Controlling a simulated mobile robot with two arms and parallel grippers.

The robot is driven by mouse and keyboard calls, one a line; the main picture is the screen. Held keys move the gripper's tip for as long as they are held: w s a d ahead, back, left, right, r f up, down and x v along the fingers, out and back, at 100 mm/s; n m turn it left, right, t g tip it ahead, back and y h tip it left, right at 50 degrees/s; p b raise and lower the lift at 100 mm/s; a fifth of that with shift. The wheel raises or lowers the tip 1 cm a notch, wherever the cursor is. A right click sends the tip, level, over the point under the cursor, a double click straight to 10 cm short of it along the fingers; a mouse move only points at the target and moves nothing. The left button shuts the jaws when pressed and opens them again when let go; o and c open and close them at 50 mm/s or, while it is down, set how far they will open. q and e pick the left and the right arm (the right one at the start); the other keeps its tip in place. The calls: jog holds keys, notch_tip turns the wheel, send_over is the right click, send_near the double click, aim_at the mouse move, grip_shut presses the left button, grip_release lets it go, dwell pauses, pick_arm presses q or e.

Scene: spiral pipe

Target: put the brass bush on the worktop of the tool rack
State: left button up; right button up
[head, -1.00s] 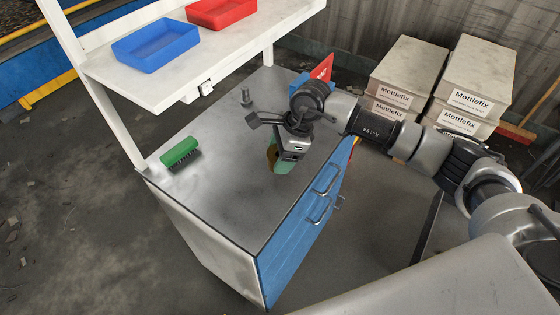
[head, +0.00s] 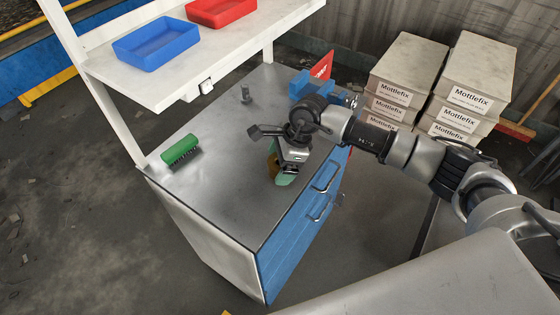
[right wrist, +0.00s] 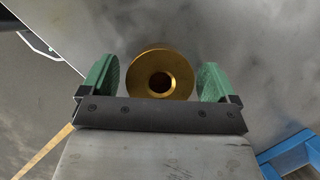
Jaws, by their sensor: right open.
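The brass bush (right wrist: 179,73) shows in the right wrist view with its round hole facing the camera. It lies between the two green finger pads of my right gripper (right wrist: 160,80), with a gap on each side. A small brass patch of the bush (head: 273,166) shows in the head view, mostly hidden by the gripper. My right gripper (head: 280,174) is open, low over the grey worktop (head: 225,195) of the tool rack, near its blue drawer side. The bush appears to stand on the worktop, but its base is hidden. My left gripper is not in view.
A green brush (head: 180,149) lies at the worktop's left corner and a small grey part (head: 245,94) stands farther back. A blue item (head: 300,85) is at the far right corner. A shelf (head: 160,80) with blue and red bins overhangs the back. The worktop's left front is clear.

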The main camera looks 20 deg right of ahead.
jog(key=shift+r, duration=0.25)
jog(key=b+v, duration=0.2)
jog(key=v, duration=0.9)
jog(key=shift+d+r, duration=0.25)
jog(key=shift+r, duration=0.1)
dwell(0.5)
